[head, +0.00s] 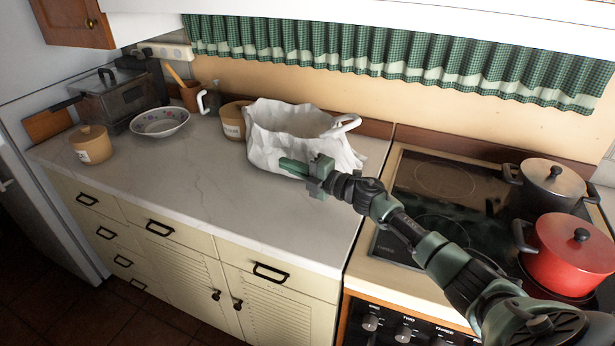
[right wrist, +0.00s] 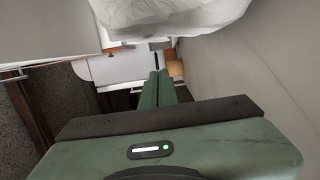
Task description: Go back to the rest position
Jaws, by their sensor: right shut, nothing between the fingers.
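My right gripper (head: 293,167) comes in from the lower right in the head view. My left gripper is not in view.
A stove with a dark pot (head: 548,187) and a red pot (head: 570,255) lies under and beside my right arm.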

